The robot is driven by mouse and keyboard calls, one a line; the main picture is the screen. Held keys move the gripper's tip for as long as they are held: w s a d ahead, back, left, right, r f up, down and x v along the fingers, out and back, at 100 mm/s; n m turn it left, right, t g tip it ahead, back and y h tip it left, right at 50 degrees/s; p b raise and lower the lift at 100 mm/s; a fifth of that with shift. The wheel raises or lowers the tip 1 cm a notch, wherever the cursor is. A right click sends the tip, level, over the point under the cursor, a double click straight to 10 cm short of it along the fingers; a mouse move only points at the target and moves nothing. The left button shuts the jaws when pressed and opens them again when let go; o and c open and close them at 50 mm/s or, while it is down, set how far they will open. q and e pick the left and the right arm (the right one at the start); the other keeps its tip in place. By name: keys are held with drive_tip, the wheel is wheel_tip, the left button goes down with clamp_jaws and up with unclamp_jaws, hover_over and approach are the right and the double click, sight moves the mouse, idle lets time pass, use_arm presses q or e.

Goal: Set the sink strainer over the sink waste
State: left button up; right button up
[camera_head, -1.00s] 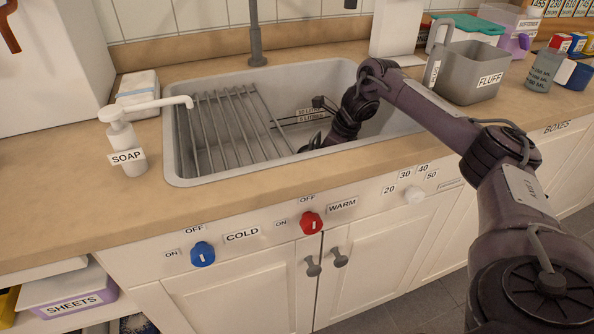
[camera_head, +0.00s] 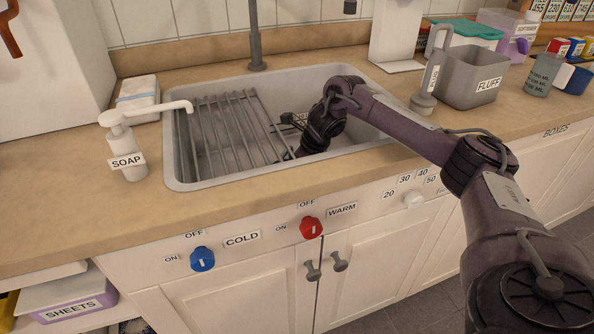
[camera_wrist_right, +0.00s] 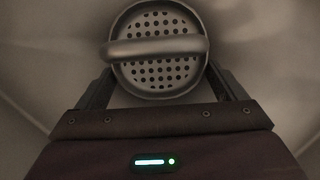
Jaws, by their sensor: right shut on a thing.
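The sink strainer (camera_wrist_right: 158,78), a round metal bowl with a perforated bottom and a bar handle across it, fills the upper middle of the right wrist view. My right gripper (camera_wrist_right: 158,60) is shut on it, with a finger at each side. In the head view my right arm reaches down into the grey sink (camera_head: 320,75), right of the drying rack; the strainer cannot be made out there. The sink waste is not visible in either view; whether the strainer touches the sink floor cannot be told. My left gripper is not in view.
A wire rack (camera_head: 235,130) covers the left part of the sink. A soap dispenser (camera_head: 125,150) stands left of it, its spout over the rim. A tap (camera_head: 255,40) rises behind. A grey FLUFF bin (camera_head: 472,78) stands right. Counter in front is clear.

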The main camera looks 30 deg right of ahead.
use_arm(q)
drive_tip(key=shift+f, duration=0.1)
use_arm(e)
drive_tip(key=shift+f, duration=0.15)
drive_tip(key=o, duration=0.7)
drive_tip(key=shift+c, duration=0.2)
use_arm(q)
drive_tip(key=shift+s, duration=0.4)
use_arm(e)
drive_tip(key=shift+o, duration=0.7)
drive_tip(key=shift+r, duration=0.5)
use_arm(q)
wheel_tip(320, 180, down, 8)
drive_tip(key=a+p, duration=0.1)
drive_tip(key=p, duration=0.1)
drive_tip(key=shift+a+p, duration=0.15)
drive_tip(key=shift+p, duration=0.15)
use_arm(e)
drive_tip(key=v, duration=1.1)
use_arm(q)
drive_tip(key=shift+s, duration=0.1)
use_arm(e)
drive_tip(key=shift+s+d+r, duration=0.1)
drive_tip(key=shift+r, duration=0.05)
